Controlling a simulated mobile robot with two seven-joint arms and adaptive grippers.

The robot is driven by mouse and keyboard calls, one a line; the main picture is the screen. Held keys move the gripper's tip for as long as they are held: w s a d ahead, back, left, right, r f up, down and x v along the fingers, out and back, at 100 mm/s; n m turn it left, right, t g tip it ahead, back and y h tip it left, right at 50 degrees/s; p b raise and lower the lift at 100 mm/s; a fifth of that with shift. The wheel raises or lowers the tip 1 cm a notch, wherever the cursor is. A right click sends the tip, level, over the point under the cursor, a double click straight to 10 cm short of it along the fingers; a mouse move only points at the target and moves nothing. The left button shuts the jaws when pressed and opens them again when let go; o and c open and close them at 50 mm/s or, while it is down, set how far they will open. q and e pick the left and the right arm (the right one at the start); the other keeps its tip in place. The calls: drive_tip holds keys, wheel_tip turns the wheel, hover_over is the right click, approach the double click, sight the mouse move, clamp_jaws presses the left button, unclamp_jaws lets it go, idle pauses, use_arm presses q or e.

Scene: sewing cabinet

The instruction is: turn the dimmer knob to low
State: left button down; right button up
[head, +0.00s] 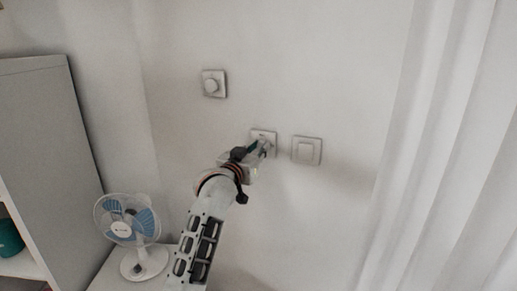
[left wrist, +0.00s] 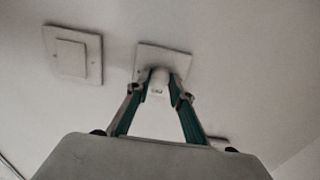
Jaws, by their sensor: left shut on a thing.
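A pale square wall plate (head: 263,134) is in the middle of the head view, partly hidden by my left gripper (head: 264,147). In the left wrist view the same plate (left wrist: 176,55) carries a small white dimmer knob (left wrist: 158,82) with a dark mark on its side. The left gripper's two green-lined fingers close on the knob from both sides, one on each side in the left wrist view (left wrist: 167,90). The knob's pointer setting cannot be read. My right gripper is not in view.
A flat rocker switch (head: 306,150) is close at right. A small fan (head: 128,222) stands lower left beside a grey cabinet (head: 45,135). White curtains (head: 440,150) hang at right.

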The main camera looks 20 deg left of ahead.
use_arm(q)
drive_tip(key=c, duration=1.8)
unclamp_jaws()
drive_tip(key=s, duration=0.8)
drive_tip(key=s+a, duration=0.1)
drive_tip(key=s, duration=0.3)
drive_tip(key=shift+a, duration=0.1)
